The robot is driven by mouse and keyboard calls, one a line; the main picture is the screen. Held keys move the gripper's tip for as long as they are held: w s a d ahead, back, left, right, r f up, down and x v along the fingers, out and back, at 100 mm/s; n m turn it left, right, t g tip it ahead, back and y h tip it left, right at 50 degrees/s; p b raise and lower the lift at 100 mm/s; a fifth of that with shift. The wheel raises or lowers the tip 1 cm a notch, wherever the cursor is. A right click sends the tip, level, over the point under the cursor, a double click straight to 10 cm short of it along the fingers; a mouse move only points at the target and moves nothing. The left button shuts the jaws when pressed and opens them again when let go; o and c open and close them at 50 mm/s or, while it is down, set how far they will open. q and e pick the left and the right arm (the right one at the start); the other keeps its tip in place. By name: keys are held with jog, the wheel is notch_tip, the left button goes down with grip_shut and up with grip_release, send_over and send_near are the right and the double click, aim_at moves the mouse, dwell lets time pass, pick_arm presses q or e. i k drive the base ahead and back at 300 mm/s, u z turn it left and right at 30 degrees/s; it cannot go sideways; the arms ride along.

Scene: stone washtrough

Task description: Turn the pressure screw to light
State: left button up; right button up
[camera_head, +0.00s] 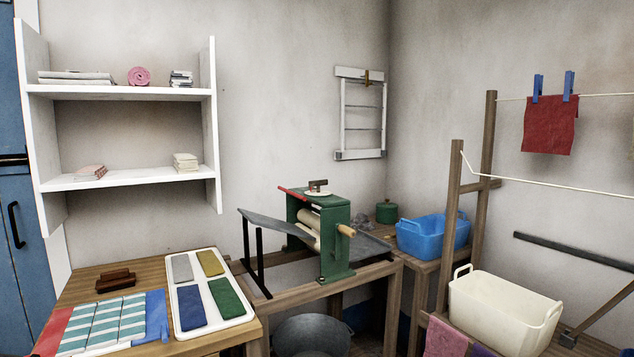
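A green wringer (333,237) stands upright on a wooden stand in the middle of the view. Its pale rollers (309,222) show between the green side frames, and a wooden crank grip (346,230) sticks out on the right. On top is what looks like the pressure screw (318,186), a small brown handle over a pale round plate. A red bar (293,193) lies along the top left. Any markings on the plate are too small to read. Neither of my grippers is in view.
A wooden table (150,268) at the left holds a white tray (208,252) of folded cloths, a striped cloth and a brown block. A grey sloping board (275,226) extends left of the wringer. A blue basket (433,234) and a cream tub (505,312) stand right.

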aim_at(317, 184)
jog(key=u, duration=0.05)
jog(key=k, duration=0.65)
jog(key=z, duration=0.7)
jog(key=i, duration=1.4)
jog(key=u, duration=0.55)
jog(key=i, duration=0.7)
jog(key=u, duration=0.65)
